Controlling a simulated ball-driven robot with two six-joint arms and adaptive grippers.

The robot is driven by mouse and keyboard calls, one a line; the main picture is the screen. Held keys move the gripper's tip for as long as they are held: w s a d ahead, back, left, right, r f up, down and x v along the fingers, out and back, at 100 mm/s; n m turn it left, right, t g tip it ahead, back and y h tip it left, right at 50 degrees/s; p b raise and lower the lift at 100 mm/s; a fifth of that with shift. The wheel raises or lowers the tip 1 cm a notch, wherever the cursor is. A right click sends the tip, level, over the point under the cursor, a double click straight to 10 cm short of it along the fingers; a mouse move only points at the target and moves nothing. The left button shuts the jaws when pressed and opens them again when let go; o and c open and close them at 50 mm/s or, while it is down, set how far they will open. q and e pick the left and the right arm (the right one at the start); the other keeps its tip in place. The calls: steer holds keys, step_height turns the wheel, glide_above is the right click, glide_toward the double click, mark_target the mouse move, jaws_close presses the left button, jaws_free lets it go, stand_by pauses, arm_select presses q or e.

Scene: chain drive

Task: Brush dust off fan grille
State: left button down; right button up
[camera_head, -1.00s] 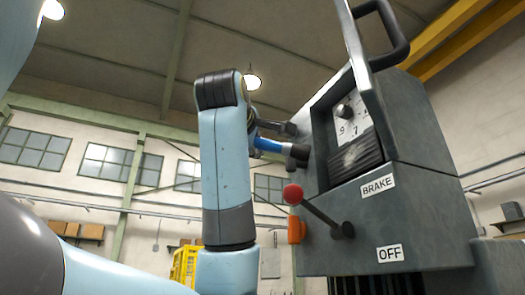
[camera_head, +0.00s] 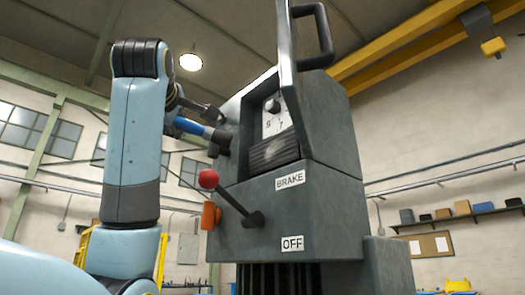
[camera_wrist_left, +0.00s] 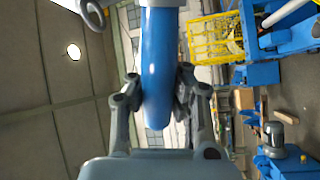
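The fan grille (camera_head: 274,151) is a dark ribbed panel in the recess of the grey machine (camera_head: 297,209), under the dial; a pale dusty patch lies on it. My left gripper (camera_head: 190,116) is left of the machine and partly hidden behind my arm. In the left wrist view my left gripper (camera_wrist_left: 158,92) is shut on the blue handle (camera_wrist_left: 158,50) of a tool, apparently the brush. In the head view the blue handle (camera_head: 187,125) points right, its dark end near the machine's left edge, apart from the grille. Bristles cannot be made out. My right gripper is not in view.
A red-knobbed lever (camera_head: 208,179) sticks out below the grille, with BRAKE (camera_head: 290,180) and OFF (camera_head: 292,243) labels near it. A black handle frame (camera_head: 318,42) juts from the top of the machine. A wall shelf (camera_head: 457,214) stands far right.

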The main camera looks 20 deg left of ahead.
arm_select(q)
steer(key=shift+w, duration=0.15)
steer(key=shift+w+d+p, duration=0.3)
steer(key=shift+w+d, duration=0.2)
steer(key=shift+w, duration=0.65)
steer(key=shift+w+d+p, duration=0.3)
steer(key=shift+w+d, duration=0.15)
steer(key=shift+w, duration=0.65)
steer(key=shift+w+d+p, duration=0.3)
steer(key=shift+w+d, duration=0.2)
steer(key=shift+w, duration=0.65)
steer(key=shift+w+d, duration=0.2)
steer(key=shift+w, duration=0.3)
